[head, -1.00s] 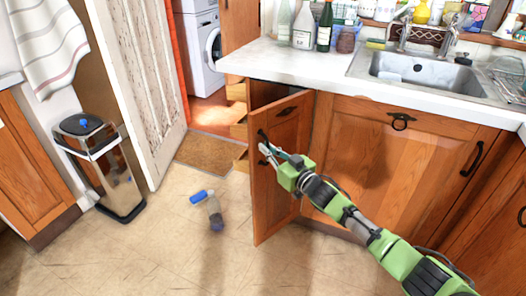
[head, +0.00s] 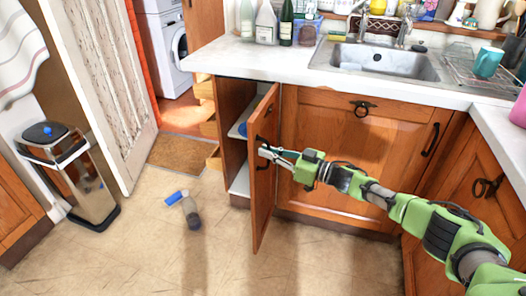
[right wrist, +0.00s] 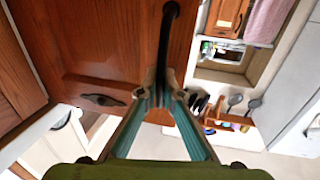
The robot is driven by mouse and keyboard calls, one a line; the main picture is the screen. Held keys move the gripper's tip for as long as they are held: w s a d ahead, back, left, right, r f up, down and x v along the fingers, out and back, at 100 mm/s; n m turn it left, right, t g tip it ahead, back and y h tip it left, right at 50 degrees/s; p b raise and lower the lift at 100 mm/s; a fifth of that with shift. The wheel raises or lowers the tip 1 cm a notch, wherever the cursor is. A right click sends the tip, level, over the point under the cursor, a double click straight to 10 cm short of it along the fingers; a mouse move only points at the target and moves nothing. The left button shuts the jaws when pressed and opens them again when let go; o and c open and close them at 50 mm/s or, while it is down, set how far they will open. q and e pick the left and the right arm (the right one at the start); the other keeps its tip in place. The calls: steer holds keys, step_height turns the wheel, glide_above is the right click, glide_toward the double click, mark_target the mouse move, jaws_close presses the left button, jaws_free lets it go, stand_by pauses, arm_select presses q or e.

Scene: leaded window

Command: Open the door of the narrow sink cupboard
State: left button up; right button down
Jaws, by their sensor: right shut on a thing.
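The narrow sink cupboard door (head: 262,205) is wooden and stands ajar, seen nearly edge-on. It hangs left of the wide sink cupboard front (head: 340,150). Pale shelves (head: 240,182) show in the gap behind it. My right gripper (head: 266,153) is at the door's front face, shut on its dark bar handle. In the right wrist view the dark handle (right wrist: 167,35) runs up from between my fingertips (right wrist: 160,76). The gripped part of the handle is hidden by the fingers. My left gripper is not in view.
A metal bin (head: 85,180) and a white panelled door (head: 95,80) stand farther left. The countertop (head: 285,65) with bottles and sink is above.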

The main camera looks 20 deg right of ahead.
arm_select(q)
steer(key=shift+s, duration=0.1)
arm_select(e)
steer(key=shift+d, duration=0.1)
steer(key=c, duration=2.5)
jaws_free()
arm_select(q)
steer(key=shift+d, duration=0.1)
arm_select(e)
steer(key=v, duration=1.2)
steer(key=shift+r, duration=0.1)
